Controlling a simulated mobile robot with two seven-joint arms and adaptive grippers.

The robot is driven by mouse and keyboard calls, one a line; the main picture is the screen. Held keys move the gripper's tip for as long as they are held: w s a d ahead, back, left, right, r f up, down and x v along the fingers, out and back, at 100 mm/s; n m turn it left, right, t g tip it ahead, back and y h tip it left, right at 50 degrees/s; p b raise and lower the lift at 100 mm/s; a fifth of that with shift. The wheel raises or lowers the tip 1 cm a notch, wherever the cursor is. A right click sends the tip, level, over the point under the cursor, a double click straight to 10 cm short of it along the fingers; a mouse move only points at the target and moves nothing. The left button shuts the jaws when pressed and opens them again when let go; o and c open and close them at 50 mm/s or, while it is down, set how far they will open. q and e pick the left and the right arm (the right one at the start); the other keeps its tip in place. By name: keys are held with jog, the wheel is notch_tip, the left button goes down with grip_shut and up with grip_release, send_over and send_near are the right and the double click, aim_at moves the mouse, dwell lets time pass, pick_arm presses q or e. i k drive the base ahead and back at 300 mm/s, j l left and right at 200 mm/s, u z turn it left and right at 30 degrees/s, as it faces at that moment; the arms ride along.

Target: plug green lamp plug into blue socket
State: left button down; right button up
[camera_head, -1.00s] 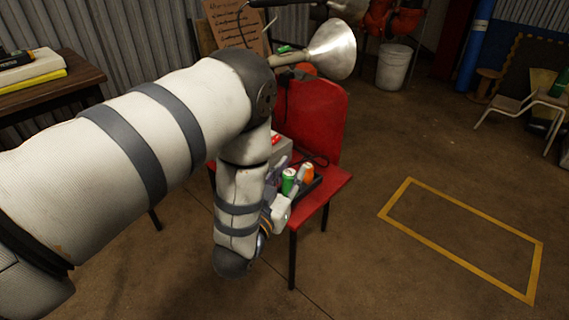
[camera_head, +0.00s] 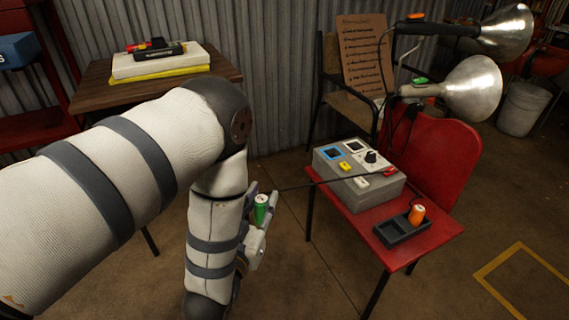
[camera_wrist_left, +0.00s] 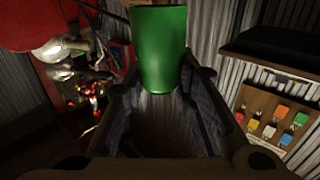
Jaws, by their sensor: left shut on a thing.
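The green lamp plug (camera_head: 260,209) is a green cylinder held upright between the fingers of my left gripper (camera_head: 263,206). It also fills the top middle of the left wrist view (camera_wrist_left: 160,48), between the two fingers. A dark cable runs right from it across the grey box. The blue socket (camera_head: 332,153) is a blue-framed square on top of the grey socket box (camera_head: 385,192), near its back left corner. The plug is apart from the box, to its left and over the floor. The lamp with a green mark (camera_head: 470,90) stands behind. My right gripper is not in view.
The box stands on a red chair (camera_head: 440,238) beside a dark tray (camera_head: 389,232) holding an orange plug (camera_head: 416,215). The box top also bears a black knob (camera_head: 371,156) and a red switch (camera_head: 390,171). A wooden table (camera_head: 92,90) stands back left.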

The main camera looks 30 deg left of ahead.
aim_at(332, 159)
jog(key=u, duration=0.4)
jog(key=i+j+z, duration=0.3)
jog(key=j+z, duration=0.15)
jog(key=i+j+z, duration=0.2)
jog(key=j, duration=0.25)
jog(key=j+z, duration=0.2)
jog(key=j, duration=0.1)
